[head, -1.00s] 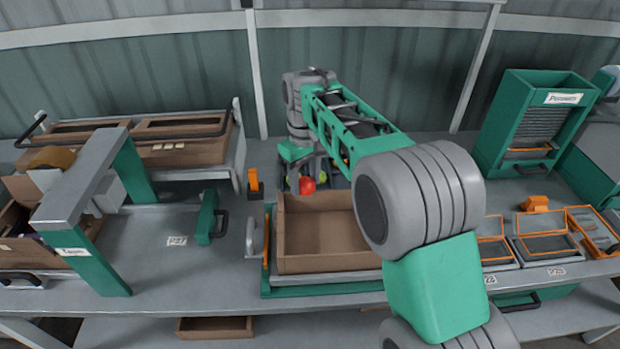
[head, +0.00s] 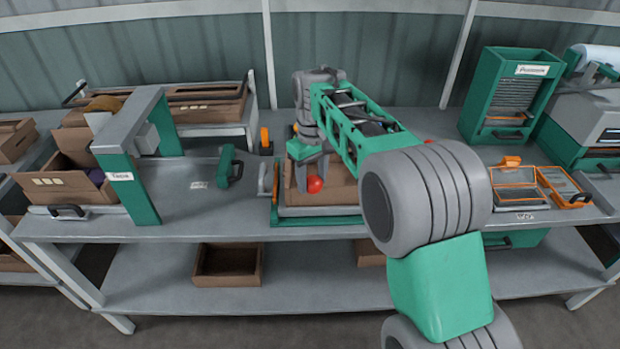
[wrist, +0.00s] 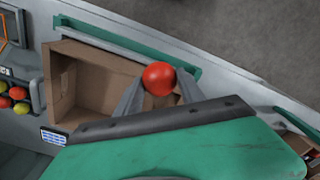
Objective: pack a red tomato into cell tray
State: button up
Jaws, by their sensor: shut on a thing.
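A red tomato (head: 315,184) is held between the fingertips of my gripper (head: 312,170). It also shows in the wrist view (wrist: 158,78), with a finger on each side. My gripper is shut on it above an open cardboard box (head: 344,190). In the wrist view the box (wrist: 78,85) looks empty where I can see into it. At the left edge of the wrist view, several red and yellow-green tomatoes (wrist: 17,93) sit in a partly cut-off holder. I cannot tell whether that holder is the cell tray. My arm hides much of the bench behind it.
A green and grey frame (head: 140,165) stands on the bench at left, beside an open carton (head: 62,185). Orange-rimmed trays (head: 515,178) and a green cabinet (head: 510,95) are at right. Another box (head: 228,264) lies on the lower shelf. Bench between frame and box is mostly clear.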

jog(key=s+d+f+m, duration=0.6)
jog(key=s+d+f, duration=0.6)
jog(key=s+f, duration=0.3)
jog(key=shift+s+d+f+m, duration=0.2)
jog(key=shift+s+f+m, duration=0.15)
jog(key=shift+s, duration=0.65)
